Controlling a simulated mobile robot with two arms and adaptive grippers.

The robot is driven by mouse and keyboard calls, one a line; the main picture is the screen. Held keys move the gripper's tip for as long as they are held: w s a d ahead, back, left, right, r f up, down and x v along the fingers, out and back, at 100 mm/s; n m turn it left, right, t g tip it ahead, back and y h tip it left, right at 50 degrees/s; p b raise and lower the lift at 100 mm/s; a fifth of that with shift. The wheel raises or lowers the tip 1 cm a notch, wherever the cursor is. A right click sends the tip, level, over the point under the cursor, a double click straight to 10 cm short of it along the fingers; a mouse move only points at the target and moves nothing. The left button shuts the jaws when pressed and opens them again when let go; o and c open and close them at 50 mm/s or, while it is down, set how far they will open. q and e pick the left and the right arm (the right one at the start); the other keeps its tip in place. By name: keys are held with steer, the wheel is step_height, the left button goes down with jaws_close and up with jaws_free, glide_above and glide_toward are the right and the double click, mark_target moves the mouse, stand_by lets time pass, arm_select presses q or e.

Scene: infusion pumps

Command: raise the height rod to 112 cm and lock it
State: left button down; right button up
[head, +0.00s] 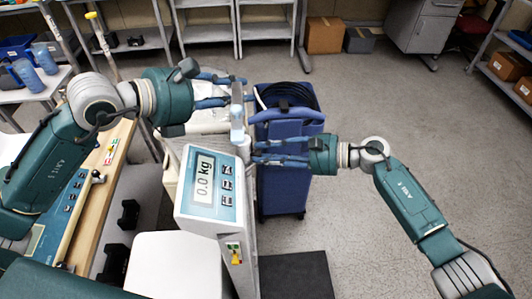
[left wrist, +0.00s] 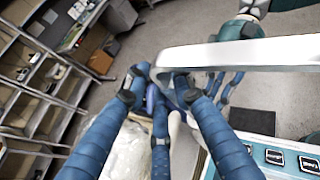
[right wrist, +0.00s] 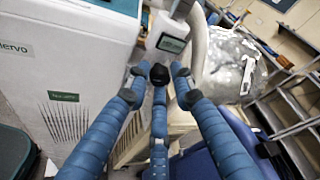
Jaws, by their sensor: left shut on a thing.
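The scale (head: 205,190) has a display that reads 0.0 kg. Its height rod (head: 237,112) stands upright behind the display, and its silver bar crosses the left wrist view (left wrist: 245,55). My left gripper (head: 243,90) is shut on the rod's upper part; its fingers hide the contact. My right gripper (head: 254,152) is open beside the rod, lower down and to the right. In the right wrist view a small display unit (right wrist: 172,43) on the rod is just beyond the fingertips. Its reading is too small to tell.
A blue cart (head: 283,185) with a coiled black cable (head: 288,95) stands close behind and right of the rod. A wooden bench (head: 112,165) is at the left, shelves (head: 207,30) at the back. The floor at the right is clear.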

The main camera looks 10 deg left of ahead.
jaws_close()
steer(key=shift+w+r+m+g+h, duration=0.2)
steer(key=shift+m+g+h, duration=0.3)
steer(key=shift+m, duration=0.6)
steer(key=shift+w+r+m+g+h, duration=0.25)
steer(key=shift+m+g, duration=0.35)
steer(key=shift+m, duration=0.5)
steer(key=shift+o, duration=2.3)
jaws_free()
steer(key=shift+o, duration=0.8)
steer(key=shift+f, duration=0.15)
steer(key=shift+s, duration=0.1)
